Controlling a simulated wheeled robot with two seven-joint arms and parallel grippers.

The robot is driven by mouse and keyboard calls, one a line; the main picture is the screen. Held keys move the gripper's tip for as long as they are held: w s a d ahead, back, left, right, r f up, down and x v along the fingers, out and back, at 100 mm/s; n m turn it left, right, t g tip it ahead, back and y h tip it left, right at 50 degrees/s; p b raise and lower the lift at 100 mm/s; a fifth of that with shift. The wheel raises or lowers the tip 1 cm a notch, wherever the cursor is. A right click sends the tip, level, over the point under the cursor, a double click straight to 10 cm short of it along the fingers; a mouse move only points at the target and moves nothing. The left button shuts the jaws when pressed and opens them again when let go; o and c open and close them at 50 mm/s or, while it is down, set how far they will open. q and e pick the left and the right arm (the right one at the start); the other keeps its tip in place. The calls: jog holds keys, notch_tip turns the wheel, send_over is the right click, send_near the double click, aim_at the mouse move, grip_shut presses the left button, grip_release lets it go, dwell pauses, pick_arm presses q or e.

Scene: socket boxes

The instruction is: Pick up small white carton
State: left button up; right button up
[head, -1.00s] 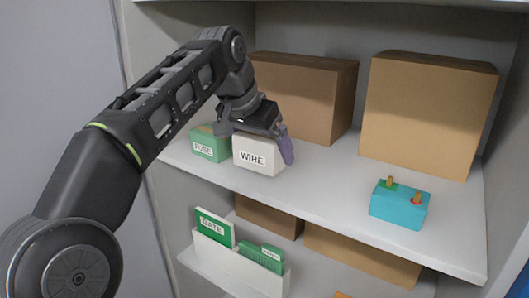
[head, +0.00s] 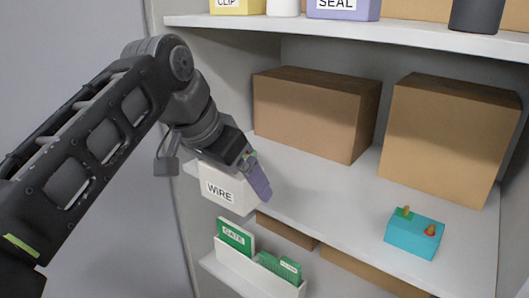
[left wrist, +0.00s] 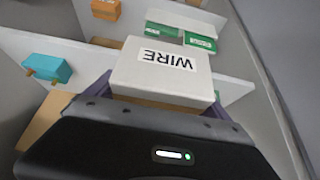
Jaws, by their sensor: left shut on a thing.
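The small white carton labelled WIRE (head: 226,190) is in my left gripper (head: 232,178), in front of the shelf's left front edge in the head view. One purple finger shows along its right side; the other is mostly hidden. In the left wrist view the carton (left wrist: 165,70) sits between the two purple fingers of my left gripper (left wrist: 160,92), its label upside down. The right gripper is in neither view.
The middle shelf (head: 320,205) holds two large brown boxes (head: 312,115) (head: 450,135) and a turquoise block (head: 414,236). Below is a white holder (head: 250,278) with green cards. Several items stand on the upper shelf (head: 400,32). The middle shelf's centre is clear.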

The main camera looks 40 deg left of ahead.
aim_at(219, 186)
pick_arm(q)
jog(key=s, duration=0.2)
jog(key=s+p, duration=0.1)
jog(key=shift+r, duration=0.25)
jog(key=shift+s+f, duration=0.2)
jog(key=shift+s, duration=0.4)
